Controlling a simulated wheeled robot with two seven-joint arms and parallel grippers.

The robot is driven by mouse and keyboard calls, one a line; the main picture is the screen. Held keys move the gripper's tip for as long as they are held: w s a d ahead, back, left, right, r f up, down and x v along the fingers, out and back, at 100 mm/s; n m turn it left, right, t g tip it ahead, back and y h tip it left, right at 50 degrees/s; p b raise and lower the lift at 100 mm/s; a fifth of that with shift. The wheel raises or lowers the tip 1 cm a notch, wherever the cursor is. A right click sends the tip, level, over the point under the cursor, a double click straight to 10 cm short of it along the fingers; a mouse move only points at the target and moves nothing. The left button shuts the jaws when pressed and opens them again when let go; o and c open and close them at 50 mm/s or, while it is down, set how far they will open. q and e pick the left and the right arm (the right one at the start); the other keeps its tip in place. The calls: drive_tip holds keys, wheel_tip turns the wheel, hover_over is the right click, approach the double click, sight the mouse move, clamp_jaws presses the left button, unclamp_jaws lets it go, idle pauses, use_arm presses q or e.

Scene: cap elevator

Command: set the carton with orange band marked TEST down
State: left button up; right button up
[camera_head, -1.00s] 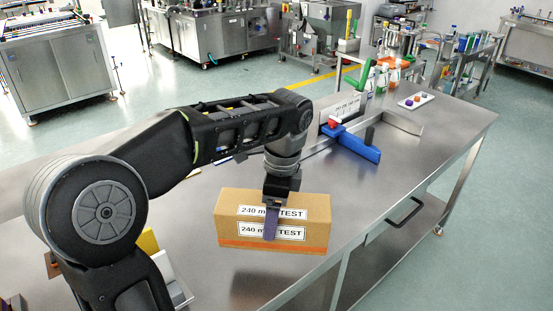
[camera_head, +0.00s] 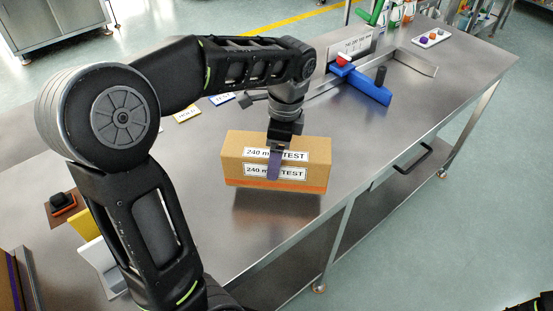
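The brown carton (camera_head: 237,163) with the orange band has white labels reading "240 m" and "TEST", partly covered by my finger. It is upright and level over the front part of the steel table. My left gripper (camera_head: 274,163) comes down on it from above, shut on it, with one finger flat against the front face. The other finger is hidden behind the carton. A dark patch lies on the table just below the carton; I cannot tell for sure whether its underside touches.
The steel table (camera_head: 215,235) is bare around the carton. A blue fixture (camera_head: 372,93) with a rail stands behind right, a white tray (camera_head: 431,38) farther back. Yellow and blue signs (camera_head: 187,114) lie behind left. A handle (camera_head: 411,160) juts from the front edge.

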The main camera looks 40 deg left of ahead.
use_arm(q)
drive_tip(key=shift+f, duration=0.75)
drive_tip(key=shift+f, duration=1.85)
drive_tip(key=shift+f, duration=0.1)
drive_tip(key=o, duration=2.1)
drive_tip(key=shift+f, duration=0.1)
